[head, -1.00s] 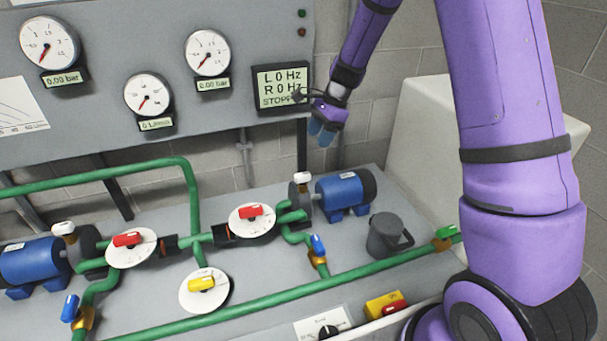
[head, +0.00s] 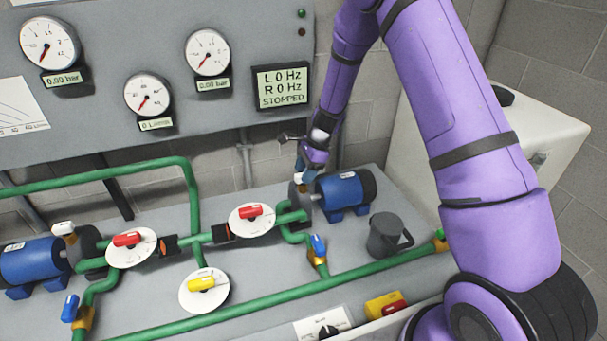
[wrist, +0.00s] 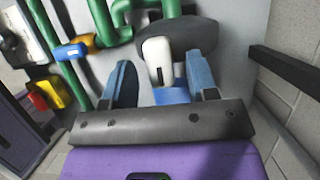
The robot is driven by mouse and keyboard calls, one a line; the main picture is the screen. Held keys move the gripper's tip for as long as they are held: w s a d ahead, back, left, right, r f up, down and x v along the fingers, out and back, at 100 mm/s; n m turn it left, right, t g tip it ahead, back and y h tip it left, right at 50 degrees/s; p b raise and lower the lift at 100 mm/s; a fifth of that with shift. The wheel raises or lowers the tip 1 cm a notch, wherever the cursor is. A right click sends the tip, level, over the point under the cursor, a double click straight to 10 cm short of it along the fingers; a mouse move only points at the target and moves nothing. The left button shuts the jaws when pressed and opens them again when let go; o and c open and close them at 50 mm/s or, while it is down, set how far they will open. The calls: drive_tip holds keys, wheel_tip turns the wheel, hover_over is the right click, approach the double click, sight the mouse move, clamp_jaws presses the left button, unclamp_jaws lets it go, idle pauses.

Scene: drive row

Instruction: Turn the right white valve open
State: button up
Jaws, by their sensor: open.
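The right white valve has a white handle (wrist: 158,60), which shows in the wrist view between and just beyond my open fingers. In the head view my gripper (head: 302,176) is lowered over the right pump beside the blue motor (head: 341,190), and it mostly hides the white handle there. In the wrist view the two blue fingertips of my gripper (wrist: 163,82) stand apart on either side of the handle. Whether either finger touches it I cannot tell. The left white valve (head: 63,229) sits on the left pump.
Red-handled valves (head: 251,211) on white dials and a blue-handled valve (head: 318,246) stand left of and in front of the right pump. A grey jug (head: 384,236) stands to its right. The gauge panel with a display (head: 281,88) reading STOPPED is behind.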

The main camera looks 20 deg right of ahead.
drive_tip(key=shift+a+f, duration=0.2)
drive_tip(key=shift+f, duration=0.3)
drive_tip(key=c, duration=0.9)
